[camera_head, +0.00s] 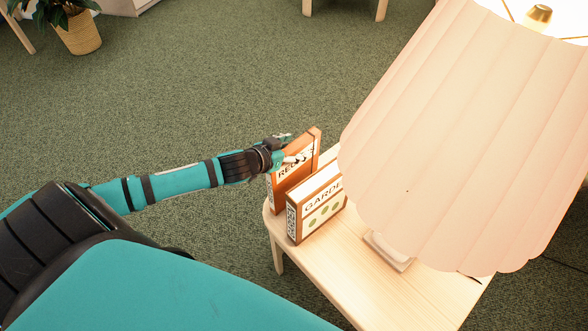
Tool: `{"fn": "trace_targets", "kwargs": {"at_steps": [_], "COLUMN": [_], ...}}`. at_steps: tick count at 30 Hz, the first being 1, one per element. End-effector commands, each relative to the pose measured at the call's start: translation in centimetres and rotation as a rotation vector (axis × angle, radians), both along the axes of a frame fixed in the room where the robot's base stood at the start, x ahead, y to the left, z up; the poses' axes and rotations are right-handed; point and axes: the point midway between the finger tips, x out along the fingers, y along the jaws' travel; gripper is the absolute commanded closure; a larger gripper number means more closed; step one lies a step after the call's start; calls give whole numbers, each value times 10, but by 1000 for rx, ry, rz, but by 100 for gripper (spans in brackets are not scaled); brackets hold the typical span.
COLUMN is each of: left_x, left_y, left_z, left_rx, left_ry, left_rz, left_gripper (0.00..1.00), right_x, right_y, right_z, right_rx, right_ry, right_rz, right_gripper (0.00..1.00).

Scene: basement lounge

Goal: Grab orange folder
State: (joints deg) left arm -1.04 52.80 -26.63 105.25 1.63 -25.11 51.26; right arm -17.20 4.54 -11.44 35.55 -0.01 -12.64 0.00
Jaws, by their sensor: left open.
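The orange folder (313,146) stands upright at the far left corner of a light wooden side table. Its white label shows part of a word starting "RE". My left gripper (291,157) comes in from the left and is at the folder's upper left part, with its fingers partly covering the label. It is open; I cannot tell whether it touches the folder. My right gripper is not in view.
A brown and white "GARDE…" folder (315,209) stands close in front of the orange one. A lamp with a large pleated shade (440,130) covers much of the table (345,270). A potted plant (80,35) stands on the green carpet, which is mostly clear.

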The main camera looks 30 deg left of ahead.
Motion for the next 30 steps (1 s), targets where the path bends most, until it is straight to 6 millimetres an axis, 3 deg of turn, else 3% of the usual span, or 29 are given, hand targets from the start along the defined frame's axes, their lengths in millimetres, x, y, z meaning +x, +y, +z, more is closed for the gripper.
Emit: {"fn": "trace_targets", "kwargs": {"at_steps": [9,22,30], "left_x": [5,5,6], "left_y": [-1,-1,-1], "left_z": [-3,-3,-2], "left_rx": [0,1,0], "left_ry": [0,0,-1], "left_rz": [-1,0,-1], "left_gripper": [43,99,100], "right_x": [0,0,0], "right_y": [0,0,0], "right_z": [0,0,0], "right_rx": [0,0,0], "right_ry": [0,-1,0], "right_rz": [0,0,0], "right_gripper": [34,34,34]}}
